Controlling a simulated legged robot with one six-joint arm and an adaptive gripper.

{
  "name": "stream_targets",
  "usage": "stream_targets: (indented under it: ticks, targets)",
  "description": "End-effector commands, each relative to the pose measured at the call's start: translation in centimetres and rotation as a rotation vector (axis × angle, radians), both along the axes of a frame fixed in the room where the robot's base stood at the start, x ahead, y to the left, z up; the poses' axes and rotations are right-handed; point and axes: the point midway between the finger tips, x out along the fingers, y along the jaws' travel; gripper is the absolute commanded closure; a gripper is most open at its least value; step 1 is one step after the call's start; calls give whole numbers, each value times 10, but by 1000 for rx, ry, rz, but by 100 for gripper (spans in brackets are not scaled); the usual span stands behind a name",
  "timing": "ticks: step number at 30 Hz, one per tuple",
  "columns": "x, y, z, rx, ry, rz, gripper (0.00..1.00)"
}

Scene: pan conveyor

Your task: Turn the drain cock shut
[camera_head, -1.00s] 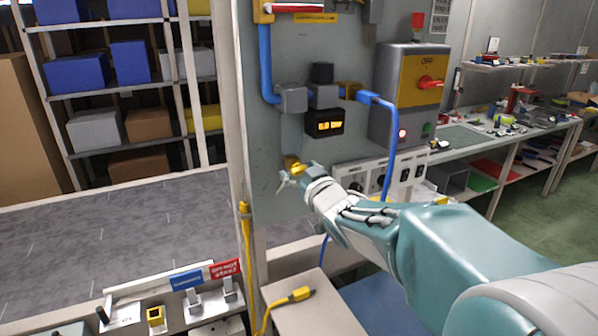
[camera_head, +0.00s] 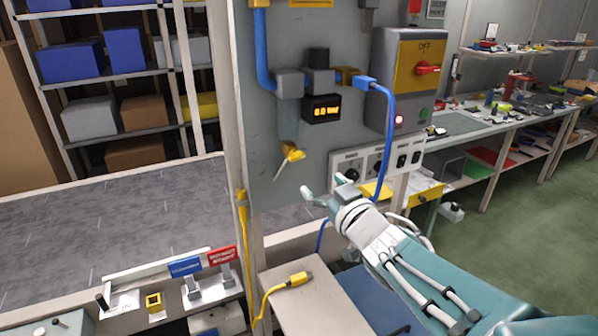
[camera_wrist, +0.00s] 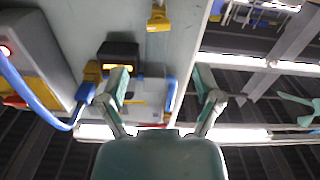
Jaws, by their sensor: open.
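The drain cock (camera_head: 290,153) is a small yellow valve low on the grey upright panel, with a lever slanting down and to the left. A yellow fitting that looks like the cock also shows at the top of the wrist view (camera_wrist: 158,18). My gripper (camera_head: 321,194) is below and to the right of the cock, apart from it. Its fingers are spread, with nothing between them, and they show spread in the wrist view (camera_wrist: 164,90) too. Above the cock, a black gauge (camera_head: 322,109) has lit orange digits that seem to read 0.0 bar.
A blue hose (camera_head: 388,140) loops down right of the cock. A grey and yellow switch box (camera_head: 412,75) with a red knob is at upper right. A yellow cable (camera_head: 246,240) hangs at the panel's left edge.

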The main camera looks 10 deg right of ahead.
Motion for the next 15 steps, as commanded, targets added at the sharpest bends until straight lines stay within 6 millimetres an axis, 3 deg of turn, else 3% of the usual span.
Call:
stream_targets:
  ticks: [10, 15]
  targets:
    - [7, 0, 1, 1, 0, 0, 17]
    - [25, 4, 1, 2, 1, 2, 17]
